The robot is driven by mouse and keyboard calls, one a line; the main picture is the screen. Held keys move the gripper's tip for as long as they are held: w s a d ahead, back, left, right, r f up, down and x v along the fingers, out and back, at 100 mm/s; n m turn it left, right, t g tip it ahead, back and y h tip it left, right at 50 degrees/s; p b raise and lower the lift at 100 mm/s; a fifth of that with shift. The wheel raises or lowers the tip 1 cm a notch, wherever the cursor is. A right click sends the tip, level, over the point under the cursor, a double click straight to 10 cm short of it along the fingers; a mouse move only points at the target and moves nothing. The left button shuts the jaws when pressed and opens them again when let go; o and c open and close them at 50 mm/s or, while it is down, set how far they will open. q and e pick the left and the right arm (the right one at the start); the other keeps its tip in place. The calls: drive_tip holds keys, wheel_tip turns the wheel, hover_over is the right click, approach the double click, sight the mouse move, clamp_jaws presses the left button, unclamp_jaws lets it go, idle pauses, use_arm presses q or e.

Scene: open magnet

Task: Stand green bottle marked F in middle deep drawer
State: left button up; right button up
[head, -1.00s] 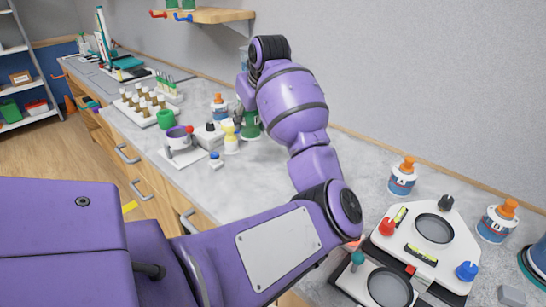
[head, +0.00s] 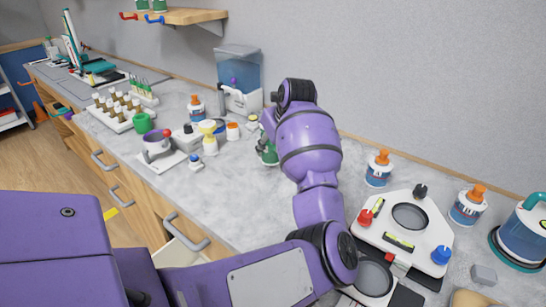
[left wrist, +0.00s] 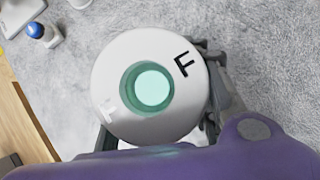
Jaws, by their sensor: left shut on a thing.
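The green bottle marked F (head: 269,155) is in my left gripper (head: 266,142), above or at the grey worktop. In the left wrist view, the bottle's white round top (left wrist: 115,75) faces the camera, with a black F and a green opening. Gripper fingers close on its sides there, and the bottle looks upright. My forearm hides part of it in the head view. I cannot tell how high it is off the worktop. A drawer (head: 178,254) with a grey handle at the worktop's front seems pulled out, mostly hidden by my arm. My right gripper is not in view.
A blue tank (head: 238,70) is behind. A white levelling plate (head: 405,235) and orange-capped bottles (head: 379,168) are at right. Worktop (head: 225,200) is clear near front.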

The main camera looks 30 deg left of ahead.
sight(274, 157)
use_arm(q)
drive_tip(key=shift+w+d+f, duration=0.1)
drive_tip(key=shift+d+f, duration=0.1)
drive_tip(key=shift+w+d+f, duration=0.1)
drive_tip(key=shift+d+f, duration=0.05)
drive_tip(key=shift+f, duration=1.6)
drive_tip(key=shift+f, duration=0.1)
